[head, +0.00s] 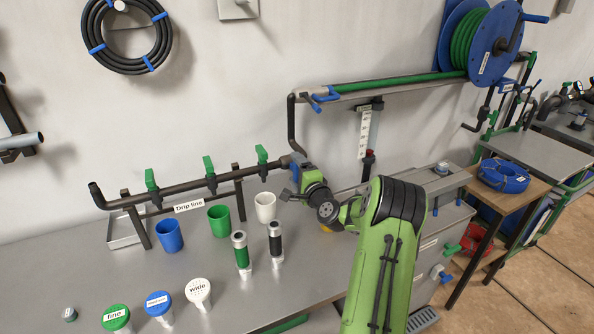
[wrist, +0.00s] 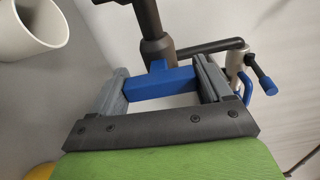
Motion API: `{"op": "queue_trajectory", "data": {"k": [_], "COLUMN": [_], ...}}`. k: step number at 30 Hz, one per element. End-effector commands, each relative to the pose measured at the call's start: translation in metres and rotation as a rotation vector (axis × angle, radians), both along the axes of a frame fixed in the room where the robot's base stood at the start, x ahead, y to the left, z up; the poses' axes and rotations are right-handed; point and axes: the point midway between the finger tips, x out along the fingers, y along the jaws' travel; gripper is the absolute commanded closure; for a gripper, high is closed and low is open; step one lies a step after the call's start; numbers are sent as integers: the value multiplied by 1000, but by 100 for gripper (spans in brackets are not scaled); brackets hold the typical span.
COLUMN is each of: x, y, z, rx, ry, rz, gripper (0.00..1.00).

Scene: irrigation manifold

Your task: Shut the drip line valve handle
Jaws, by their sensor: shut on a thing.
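The dark drip line pipe (head: 180,188) runs along the wall above the bench and carries a "Drip line" label (head: 189,206). A blue valve handle (head: 294,172) is at its right end, partly hidden by my gripper (head: 299,169). In the wrist view the blue handle (wrist: 160,84) is a flat bar on a dark stem (wrist: 156,42), between the grey fingers of my gripper (wrist: 164,80), which is shut on it. The bar lies roughly across the wrist picture, slightly tilted. I cannot tell its exact angle to the pipe.
Green handles (head: 208,165) stand upright along the pipe. Blue (head: 169,236), green (head: 219,221) and white (head: 265,207) cups stand below. Several labelled caps (head: 158,303) and two cylinders (head: 241,250) occupy the bench front. Another blue valve lever (head: 326,96) is above right.

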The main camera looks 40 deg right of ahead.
Motion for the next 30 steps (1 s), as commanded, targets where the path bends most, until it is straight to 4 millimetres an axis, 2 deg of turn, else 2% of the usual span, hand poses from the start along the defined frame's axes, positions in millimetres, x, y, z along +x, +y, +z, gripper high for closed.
{"op": "queue_trajectory", "data": {"k": [8,9,12,13,19,22,26,30], "x": [-1,-1,-1,0,-1,-10,-39,-78], "y": [0,0,0,0,0,1,9,20], "z": [-2,-2,-2,-2,-1,-2,-4,-5], "rx": [5,5,4,3,1,2,4,5], "ry": [3,3,3,2,2,3,4,3], "rz": [-1,-1,-1,-1,-1,-2,-5,-7], "gripper": [52,17,2,0,0,0,0,0]}}
